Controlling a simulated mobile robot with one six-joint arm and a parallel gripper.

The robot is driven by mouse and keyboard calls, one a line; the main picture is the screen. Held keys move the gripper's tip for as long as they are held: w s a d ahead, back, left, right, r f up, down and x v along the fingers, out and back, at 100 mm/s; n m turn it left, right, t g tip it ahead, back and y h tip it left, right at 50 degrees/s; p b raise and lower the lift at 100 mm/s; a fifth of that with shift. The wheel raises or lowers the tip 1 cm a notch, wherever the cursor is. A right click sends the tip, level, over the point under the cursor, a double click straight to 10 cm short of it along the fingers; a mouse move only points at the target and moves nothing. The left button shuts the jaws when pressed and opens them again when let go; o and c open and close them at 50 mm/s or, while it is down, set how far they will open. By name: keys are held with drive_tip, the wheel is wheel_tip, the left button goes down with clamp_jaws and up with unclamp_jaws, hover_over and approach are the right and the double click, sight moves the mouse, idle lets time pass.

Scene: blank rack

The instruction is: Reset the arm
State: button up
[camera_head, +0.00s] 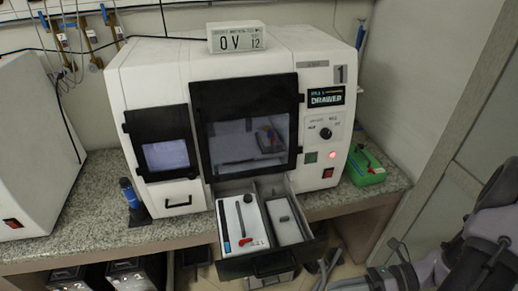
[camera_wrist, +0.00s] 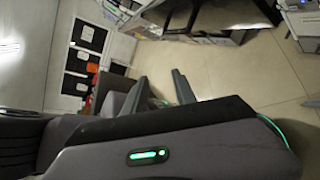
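My arm (camera_head: 480,255) shows at the lower right of the head view, grey and black, to the right of the bench and in front of a pale wall panel. It is folded and partly cut off by the picture edge. In the wrist view the two dark fingers of my gripper (camera_wrist: 160,92) stand apart with nothing between them. Beyond them lies open floor, so the gripper is empty and touches nothing that I can see. I cannot make out the fingertips clearly in the head view.
A white machine (camera_head: 240,110) stands on a speckled bench (camera_head: 90,220). Its lower drawer (camera_head: 265,255) is pulled out, with a pen-like item and small parts inside. A green box (camera_head: 366,168) sits at the bench's right. The wrist view shows clear tiled floor (camera_wrist: 235,75) and shelving.

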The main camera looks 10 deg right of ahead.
drive_tip(key=a+r+n+t+h+b, duration=0.2)
drive_tip(key=a+r+n+h, duration=0.9)
drive_tip(key=n, duration=1.5)
drive_tip(key=a+r, duration=0.5)
drive_tip(key=r, duration=0.3)
drive_tip(key=shift+w+r+n+h+b, duration=0.3)
drive_tip(key=shift+w+h+b, duration=0.05)
drive_tip(key=shift+h, duration=0.05)
